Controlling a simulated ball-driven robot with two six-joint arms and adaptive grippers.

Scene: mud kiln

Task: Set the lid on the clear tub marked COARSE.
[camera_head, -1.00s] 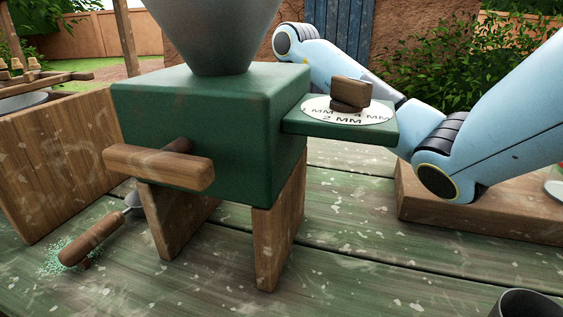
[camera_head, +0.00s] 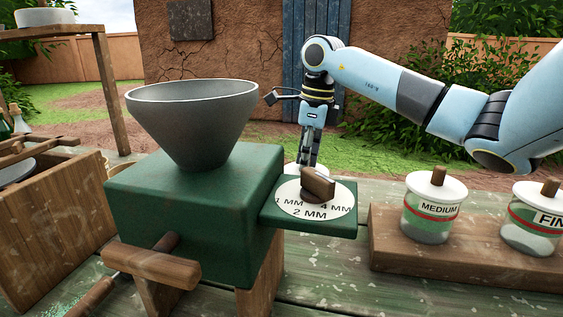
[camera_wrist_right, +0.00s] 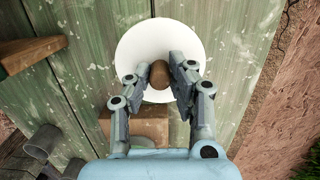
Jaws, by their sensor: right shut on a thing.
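My right gripper (camera_head: 308,158) reaches down behind the grinder's dial plate in the head view. In the right wrist view its fingers (camera_wrist_right: 160,76) are shut on the brown knob of a round white lid (camera_wrist_right: 135,45). A white edge of the lid (camera_head: 290,169) shows behind the dial in the head view. The lid hides what is under it, and I cannot tell whether it rests on anything. I can read no COARSE label in either view. My left gripper is not in view.
A green grinder (camera_head: 180,205) with a grey hopper (camera_head: 195,125) and a dial plate (camera_head: 345,220) stands in front. Lidded tubs marked MEDIUM (camera_head: 432,225) and FIN (camera_head: 525,240) stand on a wooden block (camera_head: 400,258) at right. A wooden crate (camera_head: 45,235) is at left.

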